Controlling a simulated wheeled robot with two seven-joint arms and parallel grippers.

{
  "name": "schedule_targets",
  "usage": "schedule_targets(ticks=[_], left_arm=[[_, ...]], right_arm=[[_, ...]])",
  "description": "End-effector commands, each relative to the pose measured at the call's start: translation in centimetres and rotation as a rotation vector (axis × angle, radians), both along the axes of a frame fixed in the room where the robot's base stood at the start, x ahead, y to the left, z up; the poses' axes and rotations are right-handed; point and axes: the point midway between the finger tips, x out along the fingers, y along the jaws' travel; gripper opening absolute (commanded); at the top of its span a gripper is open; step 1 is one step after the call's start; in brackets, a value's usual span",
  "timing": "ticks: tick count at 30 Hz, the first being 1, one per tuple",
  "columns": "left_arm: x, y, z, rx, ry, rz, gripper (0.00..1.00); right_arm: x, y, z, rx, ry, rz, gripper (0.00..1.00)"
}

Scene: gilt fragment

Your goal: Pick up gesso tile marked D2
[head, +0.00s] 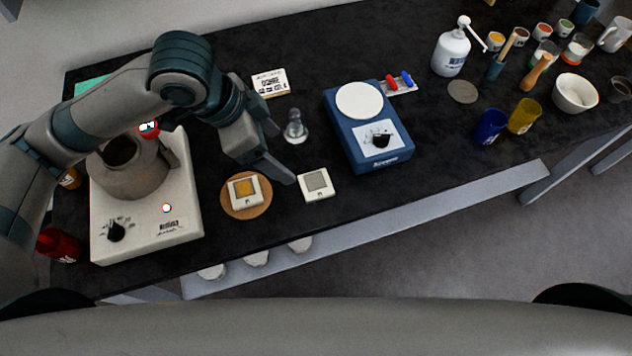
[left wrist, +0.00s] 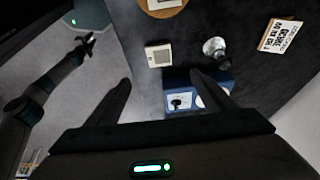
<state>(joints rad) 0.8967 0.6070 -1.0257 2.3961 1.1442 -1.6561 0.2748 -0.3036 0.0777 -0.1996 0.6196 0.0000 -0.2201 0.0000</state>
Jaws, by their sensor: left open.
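Two pale square tiles lie near the table's front edge. One tile with a grey centre (head: 317,185) lies on the bare black top; it also shows in the left wrist view (left wrist: 158,54). The other tile, with a golden centre (head: 245,190), lies on a round wooden disc (head: 229,207). Their small marks are too small to read, so I cannot tell which is D2. My left gripper (head: 277,150) is open and empty, above the table near both tiles. In the left wrist view the grey-centred tile shows beyond and between its fingers (left wrist: 160,80). My right gripper (left wrist: 86,42) is small and dark there, over the floor.
A blue device with a white round plate (head: 365,138) stands right of the tiles. A small glass piece (head: 295,130) stands behind them. A white hotplate (head: 150,232) with a grey pot is at left. A printed white block (head: 270,83) lies farther back.

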Motion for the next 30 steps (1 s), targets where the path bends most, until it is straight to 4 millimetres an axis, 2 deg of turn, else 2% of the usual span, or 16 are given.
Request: schedule_targets(ticks=[5, 8, 21, 25, 30], left_arm=[[0.1, -0.4, -0.8, -0.001, 0.002, 0.001, 0.77], [0.1, -0.8, -1.9, 0.001, 0.005, 0.0, 0.77], [1.0, -3.6, -8.9, 0.001, 0.004, 0.0, 0.77], [1.3, -4.2, -10.4, 0.0, 0.002, 0.001, 0.77], [1.4, -4.5, -11.2, -0.001, -0.001, -0.001, 0.77]], right_arm=[[0.1, -0.1, 0.2, -0.001, 0.0, 0.001, 0.31], [0.2, -0.1, 0.5, -0.002, -0.001, 0.001, 0.31], [0.3, -0.3, 2.4, -0.003, -0.004, 0.002, 0.31], [0.3, -0.3, 2.8, -0.003, -0.004, 0.002, 0.31], [0.4, -0.3, 2.9, -0.003, -0.004, 0.002, 0.31]])
